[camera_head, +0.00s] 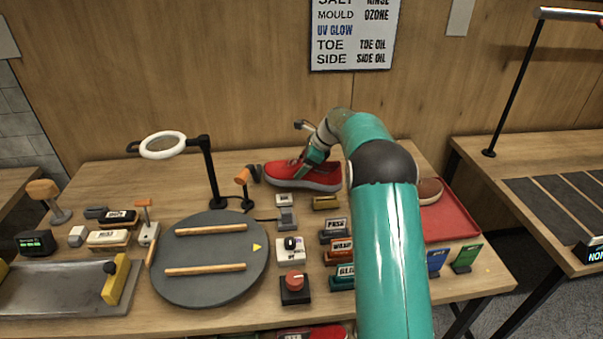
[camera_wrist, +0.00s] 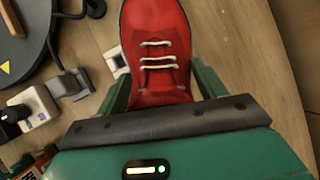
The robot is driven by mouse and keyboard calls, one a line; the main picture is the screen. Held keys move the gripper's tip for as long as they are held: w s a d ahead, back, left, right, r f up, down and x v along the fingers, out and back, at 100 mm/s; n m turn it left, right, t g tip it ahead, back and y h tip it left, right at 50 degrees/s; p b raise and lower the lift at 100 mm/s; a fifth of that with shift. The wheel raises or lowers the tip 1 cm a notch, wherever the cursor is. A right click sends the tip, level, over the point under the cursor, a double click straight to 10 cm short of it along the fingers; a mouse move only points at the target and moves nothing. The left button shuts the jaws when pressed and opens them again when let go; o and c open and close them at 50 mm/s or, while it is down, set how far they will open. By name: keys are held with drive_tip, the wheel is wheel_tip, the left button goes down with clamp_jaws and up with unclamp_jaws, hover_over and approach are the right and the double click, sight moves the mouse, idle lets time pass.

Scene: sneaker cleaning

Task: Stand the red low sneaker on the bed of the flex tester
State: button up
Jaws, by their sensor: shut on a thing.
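The red low sneaker (camera_head: 288,173), with white laces and a pale grey sole, is upright at the back of the wooden table. My gripper (camera_head: 316,158) is shut on it from above. In the wrist view the red sneaker (camera_wrist: 158,50) lies between the two teal fingers of my gripper (camera_wrist: 163,88). I cannot tell whether its sole touches the table. A flat grey metal bed (camera_head: 55,290) with a yellow upright piece (camera_head: 118,280), seemingly the flex tester, is at the front left, partly cut off by the frame.
A round grey turntable (camera_head: 210,285) with two wooden bars lies between the sneaker and the metal bed. A ring lamp (camera_head: 163,146) on a black post stands behind it. Brushes and small blocks crowd the left. A red tray (camera_head: 455,222) holds a brown shoe at right.

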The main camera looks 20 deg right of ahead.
drive_tip(key=shift+w+f, duration=0.4)
drive_tip(key=shift+f, duration=0.05)
drive_tip(key=shift+w+f, duration=0.15)
drive_tip(key=shift+f, duration=1.5)
drive_tip(key=shift+d+f, duration=0.1)
drive_tip(key=o, duration=1.3)
